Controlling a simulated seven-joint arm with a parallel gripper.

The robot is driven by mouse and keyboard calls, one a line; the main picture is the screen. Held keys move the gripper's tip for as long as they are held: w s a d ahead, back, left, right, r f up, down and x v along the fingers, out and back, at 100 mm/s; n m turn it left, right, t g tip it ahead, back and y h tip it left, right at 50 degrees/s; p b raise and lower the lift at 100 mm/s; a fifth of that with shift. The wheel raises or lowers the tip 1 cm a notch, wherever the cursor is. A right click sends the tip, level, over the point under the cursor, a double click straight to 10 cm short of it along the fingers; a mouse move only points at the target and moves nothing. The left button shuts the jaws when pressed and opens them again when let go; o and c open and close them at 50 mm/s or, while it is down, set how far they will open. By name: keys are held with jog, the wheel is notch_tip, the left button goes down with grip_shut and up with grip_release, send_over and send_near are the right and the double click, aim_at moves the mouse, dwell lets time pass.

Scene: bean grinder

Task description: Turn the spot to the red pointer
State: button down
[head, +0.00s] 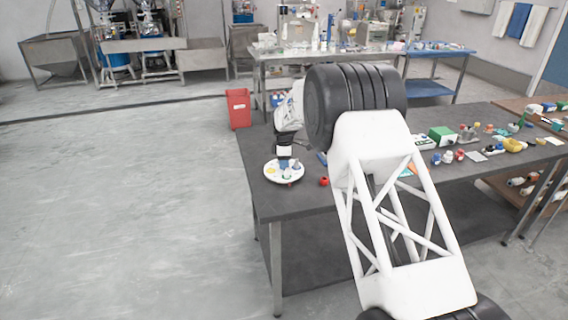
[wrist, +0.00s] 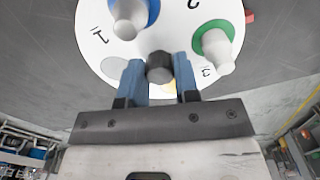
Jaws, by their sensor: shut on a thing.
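A white round disc (head: 271,174) lies on the dark table, with coloured spots and letters on its face. In the wrist view the disc (wrist: 180,35) shows a blue spot (wrist: 151,9) and a green spot (wrist: 232,28), each with a pale peg standing on it. A grey spot (wrist: 108,68) and part of a yellow spot are near my fingers. My gripper (wrist: 160,75), with blue fingers, is shut on a dark grey knob (wrist: 160,66) on the disc. A red piece (wrist: 251,15), perhaps the pointer, is just off the disc's edge at the upper right.
The dark table (head: 300,202) is bare in front of the disc. A small red object (head: 323,182) lies right of the disc. Many small coloured items, including a green box (head: 441,134), lie further right. A red bin (head: 238,108) stands behind the table.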

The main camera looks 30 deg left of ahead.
jog(key=shift+r+n, duration=0.1)
jog(key=shift+n, duration=0.2)
dwell(0.4)
jog(key=c, duration=0.8)
grip_release()
jog(key=shift+c, duration=0.2)
jog(key=shift+r, duration=0.1)
jog(key=shift+r, duration=3.8)
